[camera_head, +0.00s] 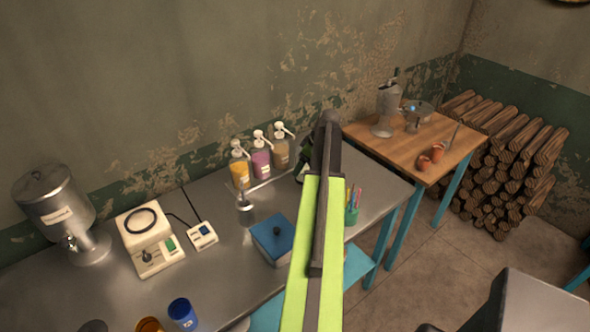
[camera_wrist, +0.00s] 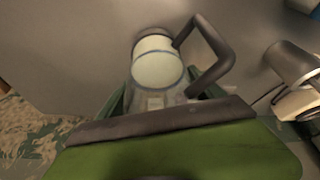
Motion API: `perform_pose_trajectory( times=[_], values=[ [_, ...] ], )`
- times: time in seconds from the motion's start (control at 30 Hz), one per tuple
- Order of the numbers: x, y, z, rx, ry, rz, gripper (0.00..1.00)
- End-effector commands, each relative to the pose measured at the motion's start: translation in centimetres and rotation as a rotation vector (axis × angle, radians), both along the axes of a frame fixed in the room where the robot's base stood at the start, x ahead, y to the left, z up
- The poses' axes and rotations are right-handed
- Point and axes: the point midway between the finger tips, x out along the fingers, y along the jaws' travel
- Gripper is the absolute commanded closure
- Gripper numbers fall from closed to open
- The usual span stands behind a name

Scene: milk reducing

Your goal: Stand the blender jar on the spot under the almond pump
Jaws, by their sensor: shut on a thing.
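In the wrist view the blender jar (camera_wrist: 158,68) is a clear, pale-bottomed vessel with a dark angular handle on its right. My gripper (camera_wrist: 156,98) is shut on it, with green fingers at its sides. In the head view my arm hides the jar; only a small dark green part shows beside the arm. Three pump bottles stand in a row at the back of the steel counter: yellow (camera_head: 239,174), purple (camera_head: 261,163) and beige (camera_head: 281,152). Their labels are too small to read, so I cannot tell which is almond. The held end is right of the beige bottle.
A metal cup (camera_head: 244,204) stands before the yellow bottle. A blue-lidded box (camera_head: 273,238), a white blender base (camera_head: 149,239), a small switch box (camera_head: 202,235) and a steel urn (camera_head: 62,213) share the counter. A pencil cup (camera_head: 351,215) is right of my arm.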

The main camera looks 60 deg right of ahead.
Motion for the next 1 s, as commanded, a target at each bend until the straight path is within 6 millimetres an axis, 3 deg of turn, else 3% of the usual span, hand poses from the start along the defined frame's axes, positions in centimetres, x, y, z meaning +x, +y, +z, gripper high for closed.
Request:
perform_pose_trajectory(
  times=[0.27, 0.63, 0.67, 0.8, 1.0],
  values=[
    [3.7, 0.2, -3.1, 0.0, 0.0, 0.002, 0.82],
    [3.8, 0.3, -3.2, 0.0, 0.0, 0.001, 0.82],
    [3.8, 0.3, -3.1, 0.0, 0.0, 0.001, 0.21],
    [3.8, 0.3, -3.0, 0.0, 0.0, 0.001, 0.03],
    [3.8, 0.3, -3.0, 0.0, 0.0, 0.001, 0.02]
  ],
)
